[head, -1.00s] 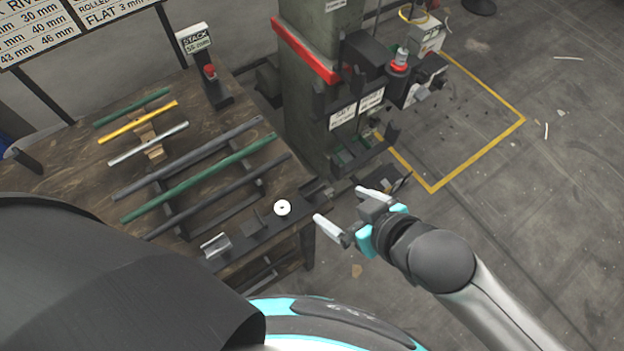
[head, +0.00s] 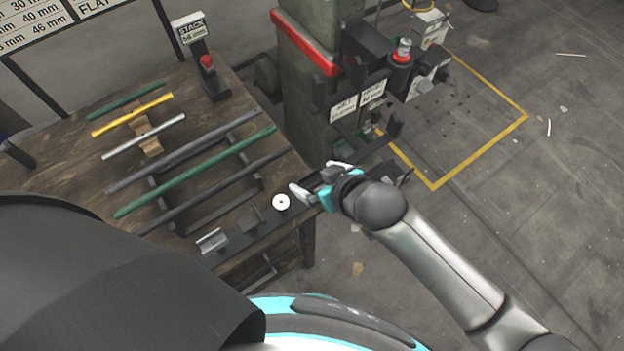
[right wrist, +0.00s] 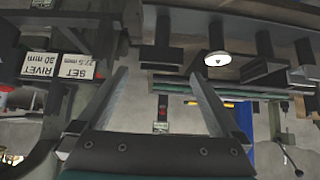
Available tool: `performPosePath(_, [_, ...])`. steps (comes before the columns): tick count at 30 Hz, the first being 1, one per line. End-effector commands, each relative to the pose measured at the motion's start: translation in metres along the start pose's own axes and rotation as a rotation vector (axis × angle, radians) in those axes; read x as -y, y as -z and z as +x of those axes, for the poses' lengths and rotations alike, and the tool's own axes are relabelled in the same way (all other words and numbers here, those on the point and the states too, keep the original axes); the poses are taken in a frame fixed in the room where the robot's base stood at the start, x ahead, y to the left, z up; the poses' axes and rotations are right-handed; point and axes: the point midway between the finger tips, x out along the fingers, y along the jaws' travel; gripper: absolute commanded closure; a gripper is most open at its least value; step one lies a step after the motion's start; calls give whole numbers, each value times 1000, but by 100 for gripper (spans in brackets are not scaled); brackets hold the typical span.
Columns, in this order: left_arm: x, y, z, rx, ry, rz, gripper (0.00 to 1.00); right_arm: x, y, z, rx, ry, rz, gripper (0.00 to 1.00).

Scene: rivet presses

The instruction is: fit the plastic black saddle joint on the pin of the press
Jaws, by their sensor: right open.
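My right gripper (head: 315,179) is open and empty at the right end of the table's front rail. In the right wrist view its two fingers (right wrist: 158,78) point toward a dark block (right wrist: 160,57) on the rail, which lies between the fingertips in the picture, apparently beyond them. This block may be the black saddle joint; its shape is not clear. Another dark part (head: 250,218) stands left of a white disc (head: 281,202) on the rail. The green press (head: 308,95) with a red band stands behind the gripper; I cannot make out its pin. My left gripper is not in view.
A silver saddle-shaped part (head: 212,241) is at the rail's left end. Several coloured bars lie on the wooden table (head: 75,160). A stack-gauge stand (head: 212,80) is at the back. Signs (right wrist: 72,66) hang on the press. Open floor (head: 560,200) lies to the right.

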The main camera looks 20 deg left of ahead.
Motion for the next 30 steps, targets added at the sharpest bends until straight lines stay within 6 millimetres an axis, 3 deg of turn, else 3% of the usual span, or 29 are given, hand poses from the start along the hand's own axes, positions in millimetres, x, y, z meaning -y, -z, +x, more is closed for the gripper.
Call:
performPosePath(6, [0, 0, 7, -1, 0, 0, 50, 0, 0, 22, 0, 1, -1, 0])
performPosePath(15, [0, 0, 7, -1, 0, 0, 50, 0, 1, 25, 0, 1, -1, 0])
performPosePath(30, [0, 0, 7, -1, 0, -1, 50, 0, 1, 24, 0, 0, -1, 56])
